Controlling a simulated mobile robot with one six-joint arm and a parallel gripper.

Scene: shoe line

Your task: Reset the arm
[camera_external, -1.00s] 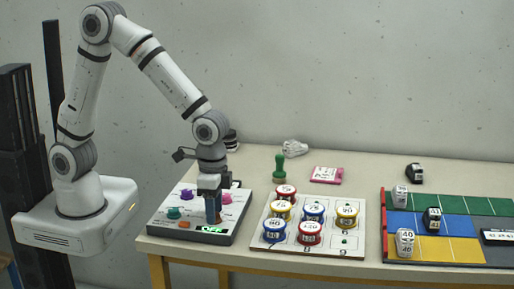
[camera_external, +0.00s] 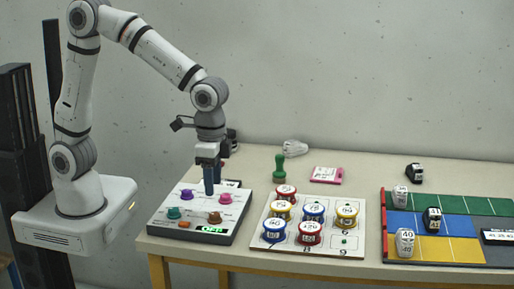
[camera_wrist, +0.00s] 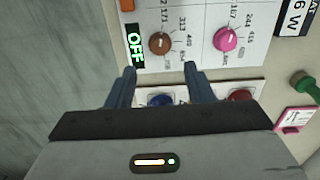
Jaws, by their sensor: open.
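My gripper (camera_external: 209,180) is open and empty, pointing down above the control panel (camera_external: 166,229) at the left end of the table. In the wrist view my gripper (camera_wrist: 160,82) shows its two blue fingers spread apart. The brown knob (camera_wrist: 159,43) lies just beyond the fingertips, with nothing between the fingers touching it. The pink knob (camera_wrist: 226,39) is to its right. The panel's green display (camera_wrist: 135,46) reads OFF. In the external view, the purple knob (camera_external: 187,195), teal knob (camera_external: 173,213) and brown knob (camera_external: 215,217) show on the panel.
A white board (camera_external: 258,236) with several coloured spools stands right of the panel. Behind it are a green stamp (camera_external: 279,167) and a pink packet (camera_external: 327,174). A coloured lane board (camera_external: 462,250) lies at the far right. The air above the table is free.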

